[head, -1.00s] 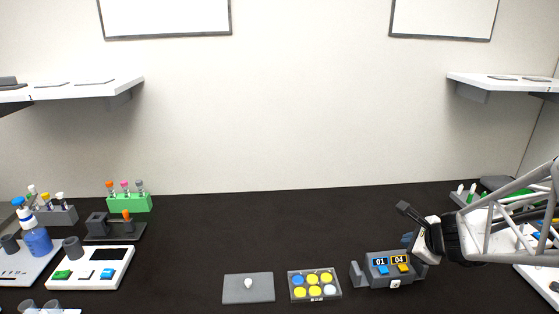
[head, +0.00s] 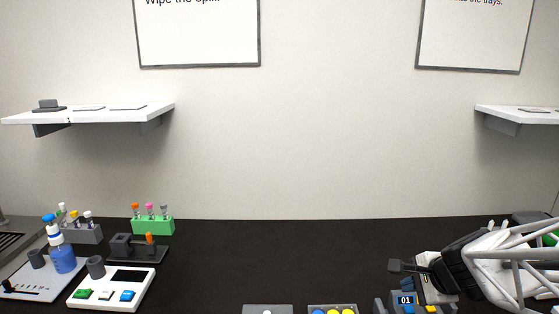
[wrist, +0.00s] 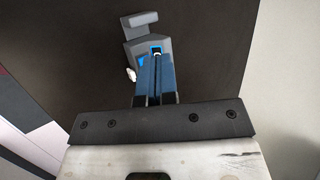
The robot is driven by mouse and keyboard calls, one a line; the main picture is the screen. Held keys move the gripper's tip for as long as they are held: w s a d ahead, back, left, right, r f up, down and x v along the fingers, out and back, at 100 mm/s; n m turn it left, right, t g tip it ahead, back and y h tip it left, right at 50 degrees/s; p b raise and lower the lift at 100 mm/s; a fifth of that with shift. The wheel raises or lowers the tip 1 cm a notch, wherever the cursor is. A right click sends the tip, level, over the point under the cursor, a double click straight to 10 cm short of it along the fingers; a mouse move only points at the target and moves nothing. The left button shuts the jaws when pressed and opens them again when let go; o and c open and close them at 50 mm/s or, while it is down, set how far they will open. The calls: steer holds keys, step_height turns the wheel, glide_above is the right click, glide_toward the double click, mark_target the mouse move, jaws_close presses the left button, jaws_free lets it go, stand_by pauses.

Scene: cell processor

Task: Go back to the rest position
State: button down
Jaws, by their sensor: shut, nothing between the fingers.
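A grey plate with a white knob (head: 267,310) and a well plate with blue and yellow wells (head: 333,309) lie left of the processor. A green tube rack (head: 153,226), a white button panel (head: 111,287) and a blue bottle (head: 62,259) stand at left. The table's middle is clear.

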steer(key=s+a+r+n+g+h, duration=0.1)
steer(key=s+a+r+n+g, duration=0.1)
steer(key=s+a+n, duration=0.3)
steer(key=s+a+r+n+g+h, duration=0.2)
steer(key=s+a+r+n, duration=0.2)
steer(key=s+n, duration=0.6)
steer(key=shift+a+r+n+h, duration=0.35)
steer(key=shift+a+n, duration=0.35)
steer(key=shift+n, duration=0.2)
